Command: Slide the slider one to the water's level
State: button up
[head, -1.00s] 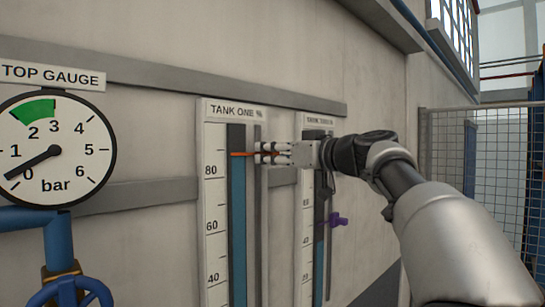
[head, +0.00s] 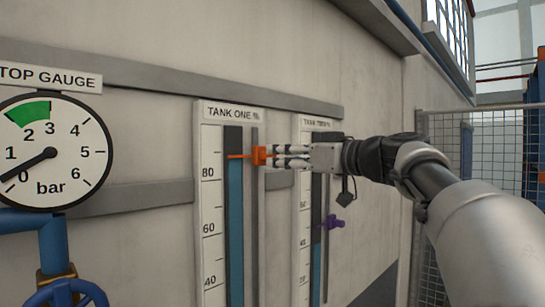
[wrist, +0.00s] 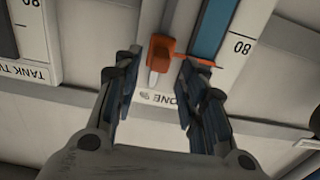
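The orange slider (head: 259,156) sits on the rail beside the tank one tube, near the top of the scale. Its thin pointer reaches left across the tube and lines up with the top of the blue water (head: 235,195), a little above the 80 mark. My gripper (head: 275,156) is just right of the slider. In the wrist view the slider (wrist: 160,50) shows upside down ahead of my open gripper (wrist: 160,62), with a gap on both sides of it. The fingers hold nothing.
The tank two gauge (head: 303,215) with a purple slider (head: 332,222) stands to the right, partly behind my gripper. A round pressure gauge (head: 52,153) and blue pipe with a valve wheel (head: 75,295) are at left. A mesh fence (head: 440,200) stands at right.

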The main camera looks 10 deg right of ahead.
jog(key=v, duration=0.6)
jog(key=shift+s+d, duration=0.2)
jog(key=shift+s, duration=0.15)
jog(key=s+a+f+m+g+h+b, duration=0.1)
jog(key=s+a+f+g+b, duration=0.25)
jog(key=f, duration=0.75)
jog(key=s+a+f+m+g+h+b, duration=0.15)
jog(key=s+a+f+b, duration=0.35)
jog(key=f, duration=0.7)
jog(key=s+a+f+m+g+h+b, duration=0.1)
jog(key=s+f+m+b, duration=0.15)
jog(key=f+b, duration=0.6)
jog(key=s+d+f+g+h+b, duration=0.1)
jog(key=s+f+b, duration=0.3)
jog(key=f, duration=0.9)
jog(key=s+d+f+m+g+h+b, duration=0.1)
jog(key=s+f+g+h+b, duration=0.1)
jog(key=s+f, duration=0.7)
jog(key=s+d+f+g+h+b, duration=0.1)
jog(key=s+f+h+b, duration=0.2)
jog(key=f, duration=1.6)
jog(key=s+b, duration=0.3)
jog(key=s, duration=0.1)
jog(key=shift+s+d+f+m, duration=0.2)
jog(key=shift+s+f+m, duration=0.05)
jog(key=shift+s+m, duration=0.15)
jog(key=shift+w+h, duration=0.1)
jog(key=shift+h, duration=0.15)
